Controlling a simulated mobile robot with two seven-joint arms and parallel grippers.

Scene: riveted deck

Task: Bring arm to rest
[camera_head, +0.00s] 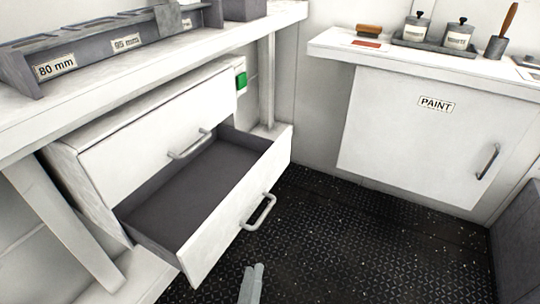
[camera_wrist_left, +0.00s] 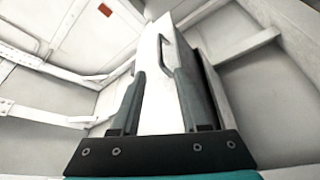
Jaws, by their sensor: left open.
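My left gripper (camera_head: 253,270) shows at the bottom middle of the head view, only its grey fingers in frame. It is below and in front of the open drawer's handle (camera_head: 259,212) and looks apart from it. In the left wrist view the two dark fingers (camera_wrist_left: 160,75) stand apart, with nothing held between them. Behind them is a white panel with a grey handle (camera_wrist_left: 165,55). The lower drawer (camera_head: 235,215) is pulled out and its dark inside looks empty. The upper drawer (camera_head: 150,135) has its front further back. My right gripper is not in view.
A white workbench (camera_head: 200,62) with a labelled rack (camera_head: 95,45) stands above the drawers. At the right is a white cabinet marked PAINT (camera_head: 410,135), with lidded tins (camera_head: 416,28) on a tray and a brush above it. The dark riveted floor (camera_head: 345,235) between is clear.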

